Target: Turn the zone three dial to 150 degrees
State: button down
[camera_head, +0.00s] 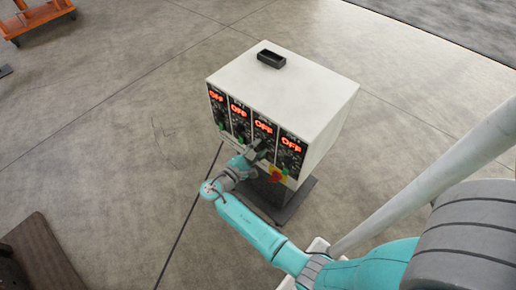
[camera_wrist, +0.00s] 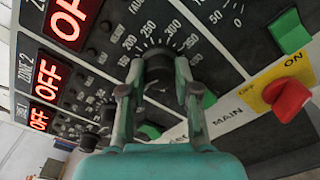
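The control box (camera_head: 290,85) has a row of dials under red displays that all read OFF. My gripper (camera_head: 257,152) is at the front panel, below the third display (camera_head: 263,128) from the left. In the wrist view, the dark dial (camera_wrist: 158,66) stands between the two fingers of my gripper (camera_wrist: 158,80), ringed by numbers such as 200, 250 and 300. The fingers flank the dial closely; whether they press on it cannot be told. The dial's pointer is hidden or too small to read.
A red main switch (camera_wrist: 288,97) on a yellow plate (camera_wrist: 278,88) sits close to the right of my gripper; green switches (camera_wrist: 290,32) are nearby. Another dial (camera_wrist: 107,112) lies lower left. A black tray (camera_head: 271,59) is on top of the box. The floor around is open.

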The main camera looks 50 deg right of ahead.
jog(key=shift+m, duration=3.2)
jog(key=c, duration=0.8)
grip_release()
jog(key=shift+c, duration=0.2)
jog(key=shift+a, duration=0.1)
jog(key=a, duration=1.2)
jog(key=shift+s, duration=0.2)
jog(key=shift+d, duration=0.1)
